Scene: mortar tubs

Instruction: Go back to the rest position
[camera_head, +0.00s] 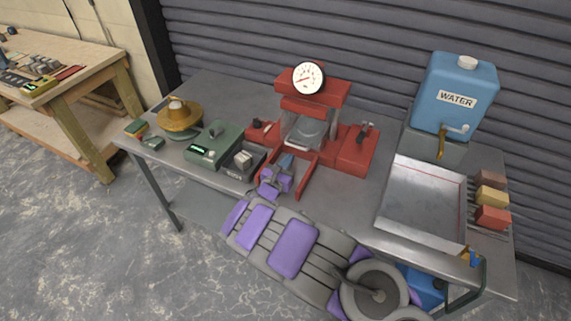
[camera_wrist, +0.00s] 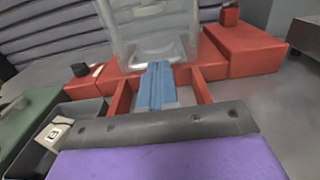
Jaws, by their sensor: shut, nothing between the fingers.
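My gripper (camera_head: 287,161) is at the front of the red press (camera_head: 357,149), between its two forward-reaching red rails. Its blue fingers are closed together, with nothing seen between them. In the wrist view the shut gripper (camera_wrist: 158,68) points toward the press's clear guard (camera_wrist: 122,45). A pale round plate shows behind that guard in the head view. I cannot tell whether the fingertips touch any part of the press. My grey and purple arm stretches back from the front edge of the table.
The grey metal table (camera_head: 352,207) also holds a green scale (camera_head: 213,150), a dark tray (camera_head: 236,172), a brass flow table (camera_head: 180,118), a metal pan (camera_head: 422,205), a blue water tank (camera_head: 452,115) and coloured blocks (camera_head: 491,197). A wooden bench (camera_head: 98,63) stands left. Open floor lies in front.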

